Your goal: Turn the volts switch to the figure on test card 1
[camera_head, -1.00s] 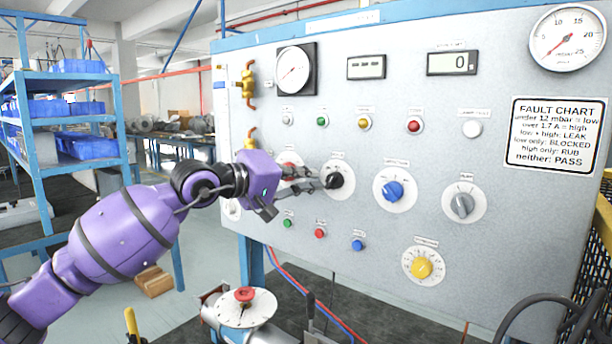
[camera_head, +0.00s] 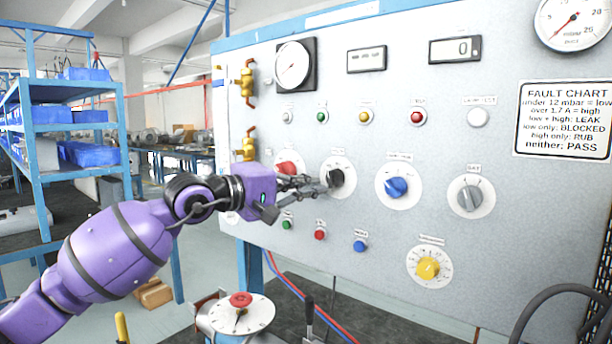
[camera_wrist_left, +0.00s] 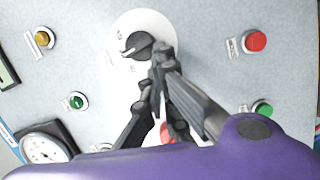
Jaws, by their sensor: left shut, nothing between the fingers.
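The panel carries a row of rotary switches on white dials: a black knob (camera_head: 335,178), a blue knob (camera_head: 396,187) and a grey knob (camera_head: 469,197). A yellow knob (camera_head: 428,268) sits lower. Their small labels are too blurred to read, so I cannot tell which is the volts switch. My left gripper (camera_head: 318,187) is shut and empty, its fingertips at the black knob; touching or just short, I cannot tell. In the left wrist view the black knob (camera_wrist_left: 139,45) shows just beyond the fingertips (camera_wrist_left: 162,62). Test card 1 is not visible. My right gripper is not in view.
A red knob (camera_head: 288,169) is partly behind my left gripper. Small push buttons, such as a green one (camera_head: 286,225), sit below. A fault chart (camera_head: 563,118) is at the right. A round dial with a red knob (camera_head: 241,300) stands in front below.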

